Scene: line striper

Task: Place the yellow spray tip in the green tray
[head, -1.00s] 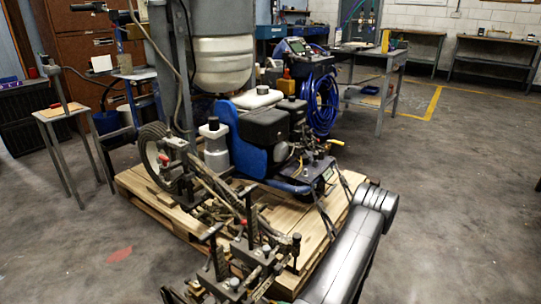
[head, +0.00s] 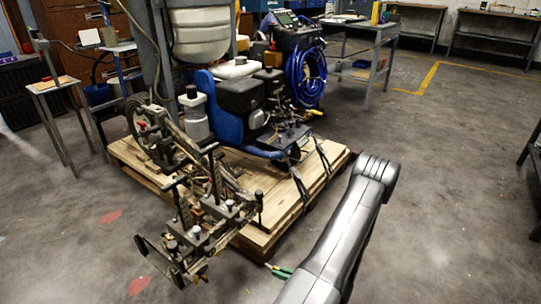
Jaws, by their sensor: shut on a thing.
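I make out no green tray in the head view. I cannot pick out the yellow spray tip with certainty; small yellow spots show low on the front of the line striper (head: 245,110), too small to tell. The striper is blue, black and grey and stands on a wooden pallet (head: 255,240). A dark grey link of my arm crosses the lower right. My gripper is out of the picture, so its jaws and anything in them are hidden.
A green-handled tool (head: 281,271) lies on the floor by the pallet's front corner. A grey workbench (head: 350,28) stands behind, a small stand (head: 52,84) at left, and a dark bench edge (head: 533,150) at right. The floor at right is mostly clear.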

